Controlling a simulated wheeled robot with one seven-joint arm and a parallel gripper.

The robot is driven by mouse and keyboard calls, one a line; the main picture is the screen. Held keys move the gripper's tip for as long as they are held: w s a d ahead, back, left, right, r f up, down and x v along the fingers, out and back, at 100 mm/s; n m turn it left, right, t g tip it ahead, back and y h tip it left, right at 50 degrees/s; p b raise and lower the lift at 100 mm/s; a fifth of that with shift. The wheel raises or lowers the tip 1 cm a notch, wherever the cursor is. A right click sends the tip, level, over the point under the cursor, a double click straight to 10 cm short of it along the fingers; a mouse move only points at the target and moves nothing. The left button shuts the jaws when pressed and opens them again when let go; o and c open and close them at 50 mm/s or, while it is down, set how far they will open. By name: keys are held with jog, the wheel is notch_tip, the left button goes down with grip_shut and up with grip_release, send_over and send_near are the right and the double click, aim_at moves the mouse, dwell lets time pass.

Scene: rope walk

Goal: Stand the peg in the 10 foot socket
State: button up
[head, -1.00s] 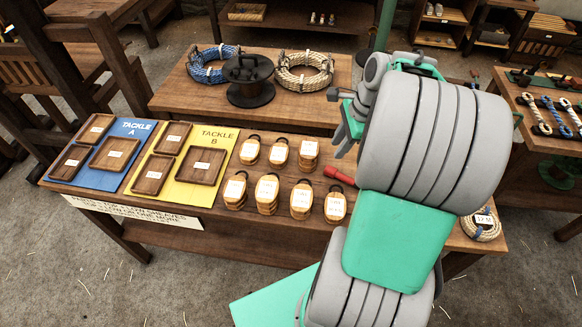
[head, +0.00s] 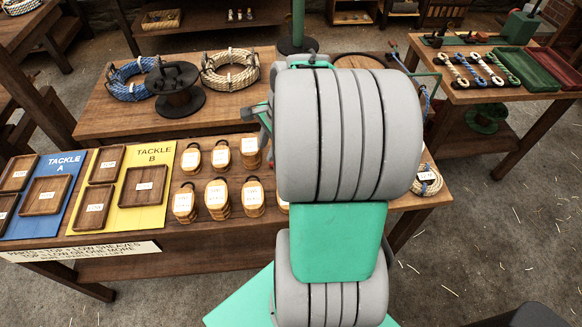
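My gripper (head: 260,112) shows only as a small part at the left edge of my large grey arm link, above the front table (head: 165,263). The arm hides its fingertips, so I cannot see whether it is open or holds anything. I cannot make out a peg. No socket marked 10 foot can be read in this view; part of the front table is hidden behind my arm.
Several wooden blocks with labels (head: 216,195) stand on the front table, left of my arm. Tackle A (head: 62,165) and Tackle B (head: 150,155) boards with trays lie further left. Rope coils (head: 229,70) and a dark spool (head: 175,95) are behind. A rope table (head: 480,95) stands right.

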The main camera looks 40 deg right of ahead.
jog(key=s+d+f+m, duration=0.1)
jog(key=d+f+m, duration=0.1)
jog(key=d+m, duration=0.1)
jog(key=s+d+f+m, duration=0.1)
jog(key=d+f+m, duration=0.1)
jog(key=d+m, duration=0.1)
jog(key=s+d+f+m+y, duration=0.1)
jog(key=d+f+m, duration=0.1)
jog(key=d+m, duration=0.1)
jog(key=shift+s+d+f+m+t, duration=0.15)
jog(key=shift+s+d+m+t, duration=0.15)
jog(key=shift+d+m, duration=0.15)
jog(key=shift+f, duration=0.35)
jog(key=x, duration=0.2)
jog(key=p+x, duration=0.1)
jog(key=x, duration=0.4)
jog(key=shift+w, duration=0.35)
jog(key=shift+c, duration=0.4)
grip_shut()
